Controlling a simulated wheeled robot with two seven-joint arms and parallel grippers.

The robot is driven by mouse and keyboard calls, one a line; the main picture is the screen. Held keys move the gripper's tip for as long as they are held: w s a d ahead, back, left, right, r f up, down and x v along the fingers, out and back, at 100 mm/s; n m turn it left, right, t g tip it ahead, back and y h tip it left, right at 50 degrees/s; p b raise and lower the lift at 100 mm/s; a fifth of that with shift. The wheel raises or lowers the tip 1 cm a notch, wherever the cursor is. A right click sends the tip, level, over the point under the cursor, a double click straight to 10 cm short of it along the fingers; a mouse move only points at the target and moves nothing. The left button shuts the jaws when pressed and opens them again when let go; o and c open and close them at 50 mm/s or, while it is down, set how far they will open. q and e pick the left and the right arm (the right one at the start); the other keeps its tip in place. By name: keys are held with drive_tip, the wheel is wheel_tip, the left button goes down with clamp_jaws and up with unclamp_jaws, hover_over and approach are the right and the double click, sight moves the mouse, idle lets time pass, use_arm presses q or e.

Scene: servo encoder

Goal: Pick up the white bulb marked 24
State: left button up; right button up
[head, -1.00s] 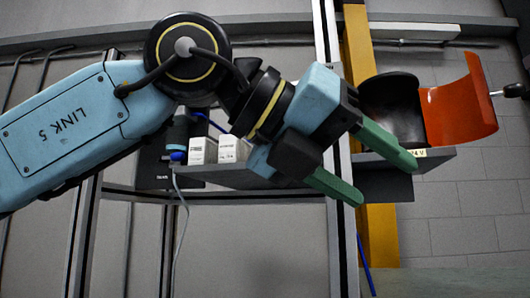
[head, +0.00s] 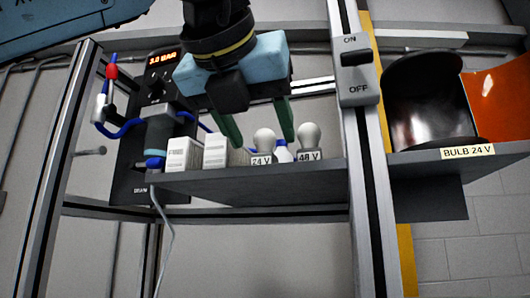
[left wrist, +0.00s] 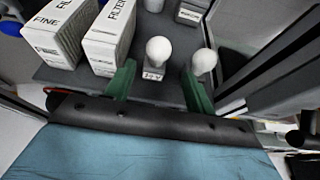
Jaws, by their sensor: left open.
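The white bulb marked 24 V (head: 264,140) stands upright on the grey shelf (head: 250,178), right of the filter boxes. My left gripper (head: 262,139) is open and empty, pointing down at the bulb, with one finger on each side of it in the picture. In the left wrist view the same bulb (left wrist: 158,50) shows between and just beyond the two green fingers (left wrist: 160,92). I cannot tell whether a finger touches it. A second white bulb marked 48 V (head: 309,135) stands to its right. In the wrist view this bulb (left wrist: 204,61) is close to the right finger.
White filter boxes (head: 184,154) stand left of the bulbs. A small white bottle (head: 283,154) is between the bulbs. A post with an ON/OFF switch (head: 356,70) rises at right. Beyond it is a ledge labelled BULB 24 V (head: 467,152) with a black curved housing (head: 428,100).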

sight(262, 150)
use_arm(q)
drive_tip(key=shift+w+d+f, duration=0.1)
drive_tip(key=shift+w+f, duration=0.1)
drive_tip(key=shift+w, duration=0.3)
drive_tip(key=x, duration=0.4)
drive_tip(key=shift+w+a+f+p, duration=0.25)
drive_tip(key=shift+w+p, duration=0.1)
drive_tip(key=shift+p, duration=0.05)
drive_tip(key=shift+w, duration=0.1)
use_arm(e)
drive_tip(key=shift+w+a+r, duration=0.25)
drive_tip(key=shift+w+a, duration=0.15)
drive_tip(key=shift+w, duration=0.15)
drive_tip(key=shift+w+a+r, duration=0.2)
drive_tip(key=shift+w+a, duration=0.15)
drive_tip(key=shift+w, duration=0.15)
use_arm(q)
drive_tip(key=shift+c, duration=0.8)
drive_tip(key=c, duration=0.9)
use_arm(e)
drive_tip(key=shift+s+d, duration=0.1)
drive_tip(key=shift+s, duration=0.2)
